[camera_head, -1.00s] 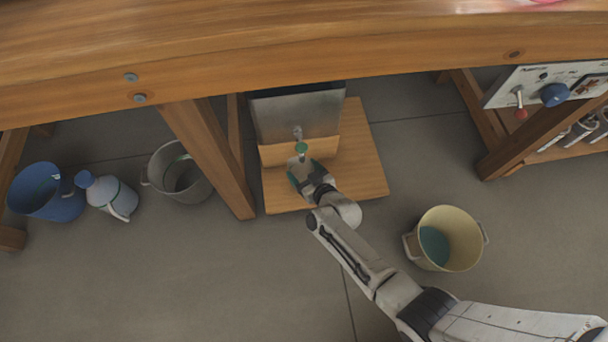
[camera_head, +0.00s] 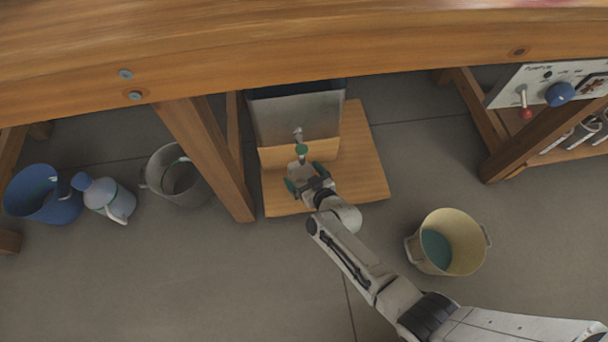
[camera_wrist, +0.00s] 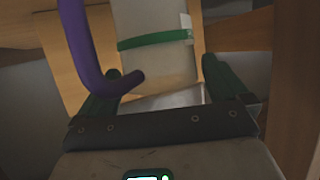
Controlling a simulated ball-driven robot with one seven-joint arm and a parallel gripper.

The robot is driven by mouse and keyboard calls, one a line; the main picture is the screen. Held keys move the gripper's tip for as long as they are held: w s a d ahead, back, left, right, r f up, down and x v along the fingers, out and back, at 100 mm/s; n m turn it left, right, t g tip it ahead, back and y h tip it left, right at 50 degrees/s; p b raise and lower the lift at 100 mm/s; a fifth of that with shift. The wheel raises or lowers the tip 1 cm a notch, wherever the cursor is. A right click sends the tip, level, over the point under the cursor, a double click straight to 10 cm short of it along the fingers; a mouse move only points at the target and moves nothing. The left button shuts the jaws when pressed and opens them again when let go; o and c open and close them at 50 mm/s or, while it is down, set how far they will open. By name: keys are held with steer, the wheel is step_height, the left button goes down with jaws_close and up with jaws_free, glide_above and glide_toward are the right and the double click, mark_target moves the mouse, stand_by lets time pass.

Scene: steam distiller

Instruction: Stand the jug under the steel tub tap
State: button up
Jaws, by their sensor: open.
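The steel tub (camera_head: 295,115) stands on a wooden stand under the bench. Its tap (camera_head: 300,143), with a green part at its end, points out over the stand. A pale jug (camera_head: 299,171) stands just below the tap end in the head view. In the wrist view the jug (camera_wrist: 155,50) is a pale body with a green band and a curved purple handle. My gripper (camera_head: 306,178) is open, with its fingers apart at either side of the jug's near side. Whether a finger touches it I cannot tell. The jug's base is hidden.
A wooden leg (camera_head: 205,160) stands left of the wooden stand (camera_head: 362,165). A grey bucket (camera_head: 160,175), a white-and-blue jug (camera_head: 108,200) and a blue bucket (camera_head: 30,200) are farther left. A cream bucket (camera_head: 465,240) stands right of my arm. A control panel (camera_head: 535,90) is at right.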

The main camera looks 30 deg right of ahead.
steer(key=a+p+v, duration=0.1)
steer(key=p+v, duration=0.4)
steer(key=v, duration=0.7)
steer(key=shift+d, duration=0.45)
steer(key=shift+r, duration=0.15)
steer(key=s+d+r+g, duration=0.3)
steer(key=s+r+g, duration=0.3)
steer(key=s+r, duration=0.2)
steer(key=s+d+r+m+g+h, duration=0.1)
steer(key=s+d+r+g, duration=0.3)
steer(key=s+r, duration=0.5)
steer(key=shift+s+r+g, duration=0.3)
steer(key=shift+s+g, duration=0.4)
steer(key=shift+g, duration=0.5)
